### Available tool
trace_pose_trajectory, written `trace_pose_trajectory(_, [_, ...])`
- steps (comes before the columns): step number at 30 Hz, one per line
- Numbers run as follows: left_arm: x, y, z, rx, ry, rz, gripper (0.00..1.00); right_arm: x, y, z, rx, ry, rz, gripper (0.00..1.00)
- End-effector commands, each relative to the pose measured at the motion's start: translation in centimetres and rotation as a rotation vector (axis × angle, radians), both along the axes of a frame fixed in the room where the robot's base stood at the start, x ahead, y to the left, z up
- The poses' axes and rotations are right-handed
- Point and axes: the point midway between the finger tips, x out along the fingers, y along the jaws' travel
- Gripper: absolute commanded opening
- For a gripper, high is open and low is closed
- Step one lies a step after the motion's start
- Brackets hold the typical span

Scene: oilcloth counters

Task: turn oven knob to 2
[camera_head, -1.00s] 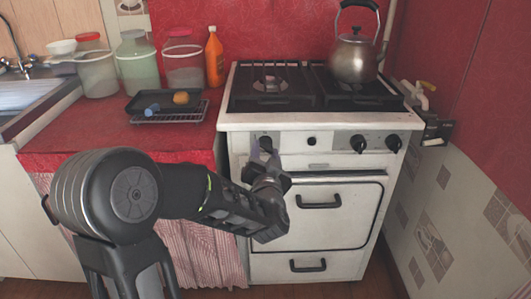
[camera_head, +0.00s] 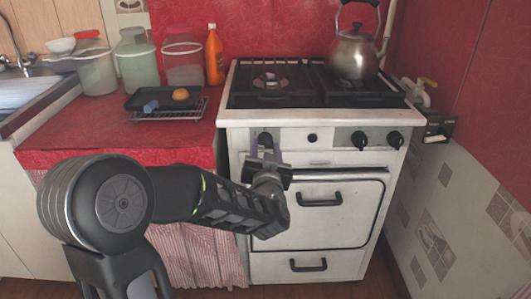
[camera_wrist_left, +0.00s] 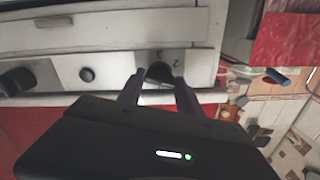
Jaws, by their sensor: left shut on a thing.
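The white oven (camera_head: 325,160) has a front panel with black knobs. The leftmost black knob (camera_head: 265,139) has a grey plate around it. My left gripper (camera_head: 265,153) is at this knob, with its fingers pointing at the panel. In the left wrist view the knob (camera_wrist_left: 160,72) sits between the two fingertips (camera_wrist_left: 157,84), and the gripper is shut on it. Digits that look like 2 and 3 show on the plate beside the knob there. The knob's pointer mark cannot be made out. My right gripper is not in view.
Two more knobs (camera_head: 376,140) and a small black button (camera_head: 312,137) are to the right on the panel. The oven door handle (camera_head: 319,199) sticks out below. A kettle (camera_head: 354,53) stands on the hob.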

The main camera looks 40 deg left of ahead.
Motion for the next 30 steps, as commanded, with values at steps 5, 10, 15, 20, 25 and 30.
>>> trace_pose_trajectory(5, [0.0,0.0,-0.3,-0.125,-0.097,0.000,0.01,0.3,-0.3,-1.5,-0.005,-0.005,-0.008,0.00])
trace_pose_trajectory(10, [0.0,0.0,-0.4,-0.254,-0.195,0.000,0.01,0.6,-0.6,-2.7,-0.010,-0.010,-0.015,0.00])
trace_pose_trajectory(15, [0.0,-0.1,-0.3,-0.380,-0.290,-0.002,0.01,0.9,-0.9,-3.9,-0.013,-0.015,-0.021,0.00])
trace_pose_trajectory(20, [0.0,-0.1,-0.3,-0.482,-0.367,-0.002,0.01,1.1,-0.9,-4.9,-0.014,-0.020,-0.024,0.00])
trace_pose_trajectory(25, [0.0,-0.1,-0.2,-0.562,-0.427,-0.001,0.01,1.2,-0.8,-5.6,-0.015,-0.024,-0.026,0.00])
trace_pose_trajectory(30, [0.0,0.0,-0.1,-0.607,-0.461,-0.001,0.01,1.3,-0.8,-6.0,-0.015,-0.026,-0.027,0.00])
